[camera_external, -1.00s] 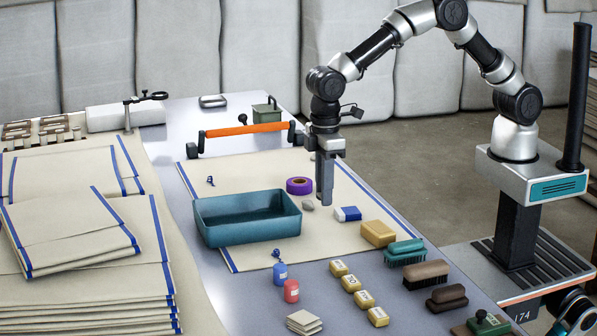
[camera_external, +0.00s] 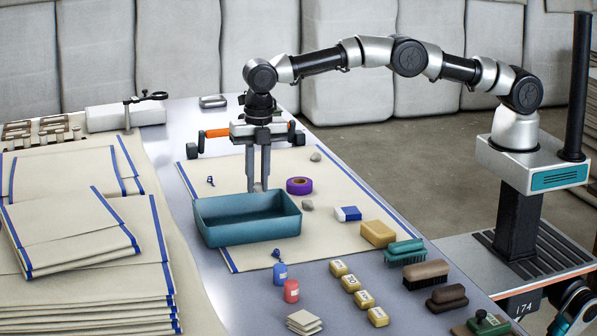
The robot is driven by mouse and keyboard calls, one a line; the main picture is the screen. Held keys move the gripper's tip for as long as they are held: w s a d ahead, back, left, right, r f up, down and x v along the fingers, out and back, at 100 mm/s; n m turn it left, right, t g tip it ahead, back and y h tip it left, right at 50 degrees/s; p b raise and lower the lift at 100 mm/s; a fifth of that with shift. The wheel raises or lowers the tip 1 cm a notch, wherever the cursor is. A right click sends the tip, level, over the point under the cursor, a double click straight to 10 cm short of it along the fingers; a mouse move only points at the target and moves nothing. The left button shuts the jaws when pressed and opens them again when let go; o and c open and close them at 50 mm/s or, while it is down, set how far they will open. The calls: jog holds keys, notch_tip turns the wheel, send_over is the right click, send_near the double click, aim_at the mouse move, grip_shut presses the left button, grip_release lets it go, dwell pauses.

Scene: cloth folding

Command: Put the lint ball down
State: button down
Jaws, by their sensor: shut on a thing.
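My gripper (camera_external: 258,188) points straight down at the back rim of the teal bin (camera_external: 248,228). One grey lint-like lump (camera_external: 308,205) lies on the cream cloth (camera_external: 345,230) just right of the bin. Another grey lump (camera_external: 315,156) lies farther back on the cloth. The bin's visible inside looks empty.
A purple tape roll (camera_external: 299,186) and a blue-white eraser (camera_external: 348,213) lie right of the bin. Brushes (camera_external: 404,252) and yellow blocks (camera_external: 350,284) are at front right, folded cloths (camera_external: 80,265) at left.

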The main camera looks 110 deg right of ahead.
notch_tip(320, 180, down, 9)
jog(key=shift+f+b, duration=0.2)
jog(key=shift+b, duration=0.6)
jog(key=shift+f, duration=0.2)
jog(key=c, duration=1.6)
grip_release()
jog(key=shift+c, duration=0.2)
jog(key=shift+r, duration=0.1)
